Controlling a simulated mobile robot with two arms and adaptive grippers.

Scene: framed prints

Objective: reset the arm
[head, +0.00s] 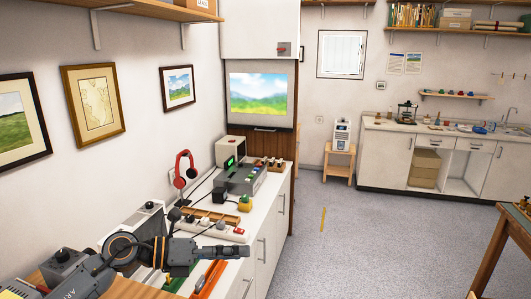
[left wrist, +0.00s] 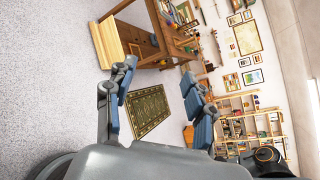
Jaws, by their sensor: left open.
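My left arm comes in from the lower left of the head view, over the near end of the white counter. My left gripper (head: 240,250) points to the right there, above the counter top, seen side-on. In the left wrist view its two blue-padded fingers (left wrist: 160,72) stand wide apart with nothing between them. Beyond them the wrist camera sees the room tilted on its side. My right gripper is in neither view.
The counter (head: 275,180) holds red headphones (head: 185,168), a power strip (head: 225,230) and a grey device (head: 240,178). Framed prints (head: 93,98) hang on the left wall. Open floor (head: 370,225) lies right of the counter; a table (head: 510,235) stands at far right.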

